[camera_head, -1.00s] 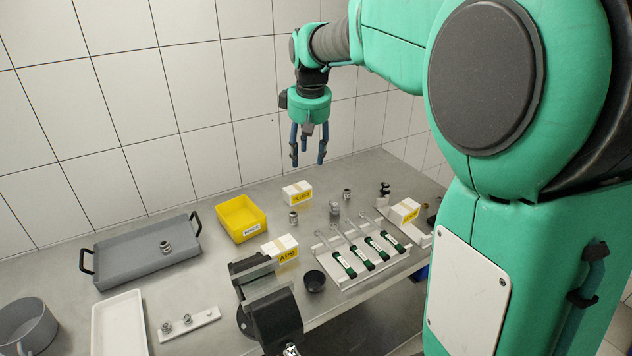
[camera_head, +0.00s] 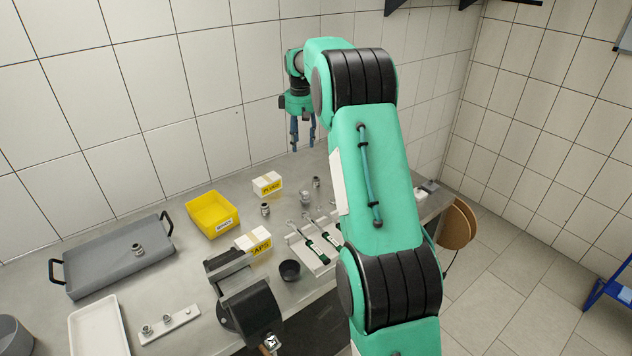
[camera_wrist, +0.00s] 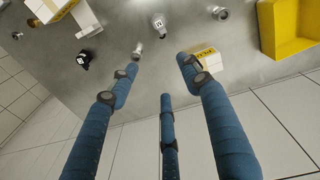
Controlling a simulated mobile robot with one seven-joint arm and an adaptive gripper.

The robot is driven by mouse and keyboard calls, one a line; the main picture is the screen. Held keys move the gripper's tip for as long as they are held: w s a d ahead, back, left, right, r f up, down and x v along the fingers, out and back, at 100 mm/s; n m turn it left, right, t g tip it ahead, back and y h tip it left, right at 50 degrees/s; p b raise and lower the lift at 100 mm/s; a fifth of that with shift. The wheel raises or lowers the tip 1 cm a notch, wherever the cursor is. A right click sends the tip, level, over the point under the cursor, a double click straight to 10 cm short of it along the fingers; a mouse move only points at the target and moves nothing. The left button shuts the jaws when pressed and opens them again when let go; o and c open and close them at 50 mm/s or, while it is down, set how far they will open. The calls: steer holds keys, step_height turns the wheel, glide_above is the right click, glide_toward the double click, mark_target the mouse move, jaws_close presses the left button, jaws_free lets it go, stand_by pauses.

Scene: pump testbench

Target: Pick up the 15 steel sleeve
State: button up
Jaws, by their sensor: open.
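A grey cylindrical steel piece (camera_head: 305,198) stands on the bench right of the white boxes. It also shows in the wrist view (camera_wrist: 159,24) with a small label on its end; I cannot read the number surely, so I cannot confirm that it is the 15 sleeve. Other small steel fittings stand beside it, one behind (camera_head: 316,181) and one to the left (camera_head: 265,209). My gripper (camera_head: 303,147) is open and empty, fingers pointing down, above the back of the bench near the wall. In the wrist view its three fingers (camera_wrist: 158,72) are spread, touching nothing.
A yellow bin (camera_head: 226,226), two white boxes (camera_head: 267,179) (camera_head: 247,240), a vise (camera_head: 245,300), a black cup (camera_head: 290,271) and a rack (camera_head: 300,250) stand nearby. A grey tray (camera_head: 95,275) holds a fitting. My arm hides the bench's right part.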

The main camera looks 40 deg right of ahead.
steer(key=p, duration=0.1)
glide_above(316, 177)
step_height(316, 177, down, 9)
steer(key=shift+s+f+n+g, duration=0.2)
steer(key=shift+n+g, duration=0.2)
steer(key=shift+f+b, duration=0.75)
steer(key=shift+f, duration=3.55)
steer(key=shift+f+b, duration=0.8)
steer(key=shift+f, duration=1.8)
jaws_close()
